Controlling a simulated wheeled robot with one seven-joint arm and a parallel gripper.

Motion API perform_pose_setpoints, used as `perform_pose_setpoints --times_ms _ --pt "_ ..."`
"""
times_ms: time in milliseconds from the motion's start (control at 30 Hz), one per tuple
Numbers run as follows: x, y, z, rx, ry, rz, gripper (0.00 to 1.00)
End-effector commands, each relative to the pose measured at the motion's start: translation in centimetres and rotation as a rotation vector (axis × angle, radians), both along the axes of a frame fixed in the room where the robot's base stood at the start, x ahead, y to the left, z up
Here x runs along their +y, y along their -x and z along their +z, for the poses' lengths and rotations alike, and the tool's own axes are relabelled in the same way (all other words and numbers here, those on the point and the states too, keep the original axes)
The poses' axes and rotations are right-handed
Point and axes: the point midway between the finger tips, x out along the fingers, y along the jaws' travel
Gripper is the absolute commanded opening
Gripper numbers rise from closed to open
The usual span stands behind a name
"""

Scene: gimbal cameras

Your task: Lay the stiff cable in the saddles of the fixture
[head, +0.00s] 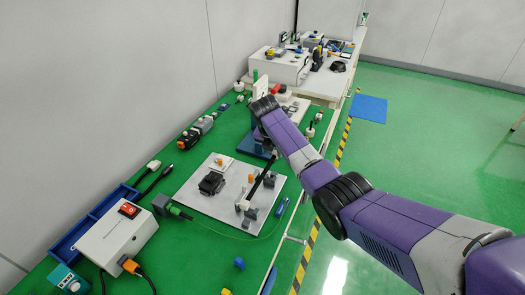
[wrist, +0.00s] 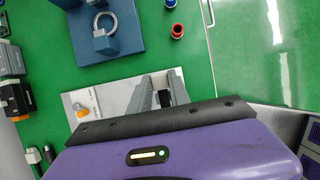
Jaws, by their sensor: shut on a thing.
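The fixture is a light grey plate (head: 205,203) with a black block (head: 211,183), orange knobs and dark saddles (head: 268,178) on its right side. The stiff cable (head: 259,184) is a black rod slanting across the plate's right part; its near end has a pale piece (head: 244,205) beside a front saddle (head: 251,214). My gripper (wrist: 155,97) is shut on the cable, over the plate's edge in the wrist view. The arm hides most of the gripper in the head view. Whether the cable rests in the saddles or hangs above them cannot be told.
A blue stand with a grey ring (wrist: 104,38) is beyond the fixture, with red (wrist: 177,31) and blue small parts near the table's edge. A white box with a red switch (head: 117,234) and a green-tipped thin cord (head: 215,226) lie in front left.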

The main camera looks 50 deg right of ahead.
Motion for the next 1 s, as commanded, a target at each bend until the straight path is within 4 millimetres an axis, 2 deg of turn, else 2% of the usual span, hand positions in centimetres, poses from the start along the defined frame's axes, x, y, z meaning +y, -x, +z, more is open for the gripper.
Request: perform_pose_setpoints --times_ms 533,1000 --pt "0.0 0.0 -3.3 -0.001 0.001 -0.001 0.00" --pt "0.0 0.0 -3.5 0.000 0.000 -0.001 0.00"
